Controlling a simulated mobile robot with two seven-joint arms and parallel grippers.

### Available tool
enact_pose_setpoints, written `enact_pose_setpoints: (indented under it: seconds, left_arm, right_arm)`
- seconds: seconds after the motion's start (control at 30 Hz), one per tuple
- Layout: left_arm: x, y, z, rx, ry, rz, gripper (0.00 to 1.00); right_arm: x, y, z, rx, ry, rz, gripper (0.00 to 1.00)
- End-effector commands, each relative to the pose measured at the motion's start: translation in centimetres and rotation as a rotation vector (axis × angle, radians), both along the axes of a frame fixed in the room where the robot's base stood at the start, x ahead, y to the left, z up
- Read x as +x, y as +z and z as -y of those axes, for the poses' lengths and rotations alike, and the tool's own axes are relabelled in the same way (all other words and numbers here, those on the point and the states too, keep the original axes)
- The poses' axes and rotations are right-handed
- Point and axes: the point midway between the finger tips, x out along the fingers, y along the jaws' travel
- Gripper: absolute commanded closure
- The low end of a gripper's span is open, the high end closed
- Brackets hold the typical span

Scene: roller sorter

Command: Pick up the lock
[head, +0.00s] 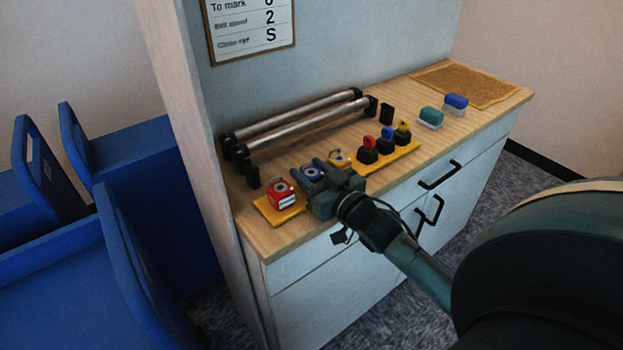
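My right gripper (324,182) is low over the front left of the wooden worktop, at the blue item (311,172). It partly hides that item, and I cannot tell whether its fingers touch it or are shut. A red item (282,196) with a white label stands to the left, on a yellow tray (270,213). Black pieces with a red top (368,146), a blue top (386,141) and a yellow top (402,132) stand further right. I cannot tell which of these is the lock. My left gripper is out of view.
Two metal rollers (300,122) lie behind the items. Two small blocks, teal-topped (431,117) and blue-topped (455,104), stand near a brown mat (466,83). A sign (249,25) hangs above. Blue bins (60,265) stand at left. Black drawer handles (440,175) stick out in front.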

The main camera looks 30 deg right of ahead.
Motion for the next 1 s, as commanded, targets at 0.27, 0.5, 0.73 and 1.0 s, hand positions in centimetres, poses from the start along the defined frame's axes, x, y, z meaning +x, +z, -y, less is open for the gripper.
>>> enact_pose_setpoints:
  seconds: [0.27,0.5,0.73,1.0]
  left_arm:
    - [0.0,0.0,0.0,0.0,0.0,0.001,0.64]
    - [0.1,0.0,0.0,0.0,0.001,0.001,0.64]
    - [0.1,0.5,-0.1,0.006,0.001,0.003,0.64]
    - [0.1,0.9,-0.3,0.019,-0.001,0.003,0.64]
  right_arm:
    - [0.0,0.0,0.0,0.001,0.0,0.0,0.82]
    - [0.0,0.1,0.0,0.0,0.0,0.002,0.84]
    - [0.0,3.0,0.0,-0.002,0.001,0.006,0.84]
    - [0.0,8.2,0.0,-0.002,0.001,0.005,0.84]
